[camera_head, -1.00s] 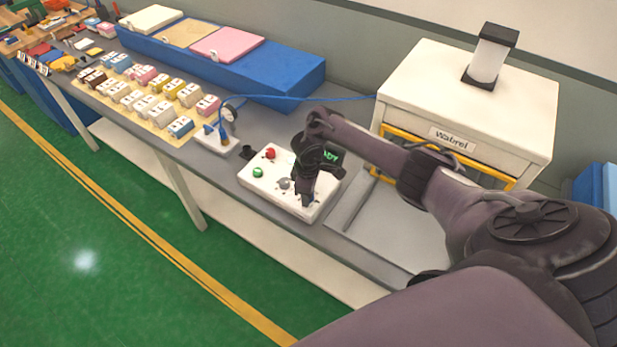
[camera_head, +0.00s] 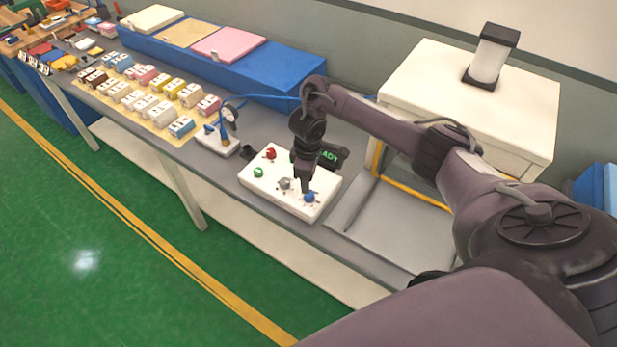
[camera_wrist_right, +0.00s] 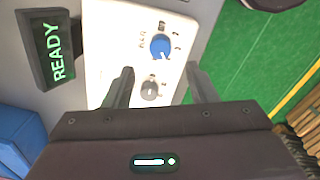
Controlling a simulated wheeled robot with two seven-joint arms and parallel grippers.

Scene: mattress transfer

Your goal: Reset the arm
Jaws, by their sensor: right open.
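My right gripper (camera_head: 306,186) is above the white control box (camera_head: 265,189), near its blue knob (camera_head: 309,197) and grey knob (camera_head: 285,183). In the right wrist view the two fingers (camera_wrist_right: 159,86) are spread, with nothing between them but the box below. The blue knob (camera_wrist_right: 161,46) lies just beyond the fingertips, and the grey knob (camera_wrist_right: 150,91) lies between the fingers. I cannot tell the exact height of the fingers above the box. The box also carries a red button (camera_head: 270,153) and a green button (camera_head: 258,172). My left gripper does not show.
A dark display reading READY (camera_wrist_right: 57,52) stands behind the box. A white machine (camera_head: 470,90) with a yellow frame stands at the right. A gauge with a blue hose (camera_head: 229,118), a tray of small blocks (camera_head: 150,95) and a blue bench with pads (camera_head: 290,72) are to the left.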

